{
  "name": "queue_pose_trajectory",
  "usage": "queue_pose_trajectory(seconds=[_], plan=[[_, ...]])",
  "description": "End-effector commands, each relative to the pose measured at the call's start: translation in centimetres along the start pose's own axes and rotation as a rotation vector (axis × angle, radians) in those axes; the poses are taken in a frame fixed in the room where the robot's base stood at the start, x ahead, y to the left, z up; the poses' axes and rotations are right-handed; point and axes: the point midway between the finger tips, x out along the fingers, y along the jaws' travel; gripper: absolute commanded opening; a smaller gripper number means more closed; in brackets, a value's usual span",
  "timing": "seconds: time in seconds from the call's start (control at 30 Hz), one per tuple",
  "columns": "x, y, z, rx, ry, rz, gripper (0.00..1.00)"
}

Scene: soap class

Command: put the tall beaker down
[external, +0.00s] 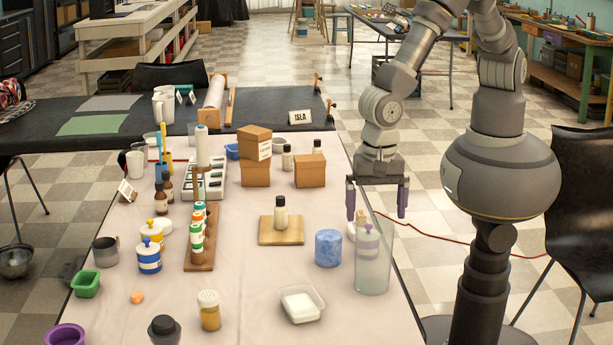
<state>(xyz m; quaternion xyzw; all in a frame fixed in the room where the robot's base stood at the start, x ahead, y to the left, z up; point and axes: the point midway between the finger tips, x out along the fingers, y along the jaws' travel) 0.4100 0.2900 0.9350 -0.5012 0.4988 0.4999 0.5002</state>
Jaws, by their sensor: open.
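The tall beaker (373,272) is a clear, colourless cylinder standing upright on the pale tabletop near its right edge. My gripper (377,207) is open, pointing down, with its two purple-grey fingers spread apart. In the picture the fingers sit to the left and right of the beaker's rim, at about rim height or a little above. I cannot tell from this view whether the rim is between them or in front of them. No finger visibly touches the beaker.
A blue mottled cylinder (328,248) stands just left of the beaker. A white-lidded jar (367,236) shows through the glass. A wooden board (267,231) bears a small bottle. Cardboard boxes (309,171) stand behind. Bare tabletop lies at front right.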

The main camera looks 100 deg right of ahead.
Motion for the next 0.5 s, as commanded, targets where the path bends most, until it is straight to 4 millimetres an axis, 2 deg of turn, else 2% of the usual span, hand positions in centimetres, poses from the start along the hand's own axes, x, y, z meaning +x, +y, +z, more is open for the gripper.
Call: queue_pose_trajectory(seconds=[0.03,0.2,0.33,0.5], plan=[[-1.5,0.0,0.0,-0.001,-0.001,-0.001,1.0],[-4.3,0.0,0.0,0.001,0.0,-0.001,1.0],[-5.1,0.0,0.0,0.001,0.001,0.001,1.0],[-5.2,0.0,0.0,0.001,0.001,0.001,1.0]])
